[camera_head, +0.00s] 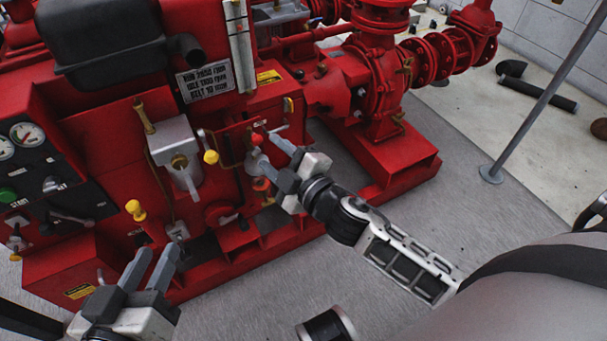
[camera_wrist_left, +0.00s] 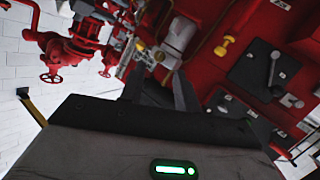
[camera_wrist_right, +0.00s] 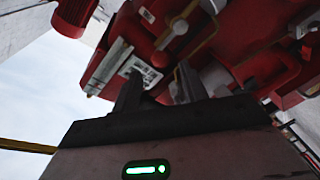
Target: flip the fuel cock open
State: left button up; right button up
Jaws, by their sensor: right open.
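On the red panel in the head view is a small fitting with a red-tipped lever (camera_head: 256,138) beside a brass pipe. It seems to be the fuel cock, but the gripper partly covers this area and I cannot tell the lever's position. My right gripper (camera_head: 265,150) is open, its fingertips right at this fitting; I cannot tell if they touch it. In the right wrist view, the right gripper (camera_wrist_right: 157,82) has its fingers apart with the red panel beyond. My left gripper (camera_head: 158,252) is open and empty, low in front of the pumpset, and shows in the left wrist view (camera_wrist_left: 158,82).
A gauge panel (camera_head: 30,150) is at far left. A red pump (camera_head: 375,85) stands behind. Grey floor (camera_head: 250,290) is clear in front.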

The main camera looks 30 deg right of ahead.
pick_arm(q)
jog(key=shift+s+a+f, duration=0.15)
jog(key=shift+s+f, duration=0.05)
jog(key=shift+f, duration=0.35)
pick_arm(e)
jog(key=v, duration=0.9)
jog(key=shift+s, duration=0.3)
pick_arm(q)
jog(key=shift+r, duration=0.15)
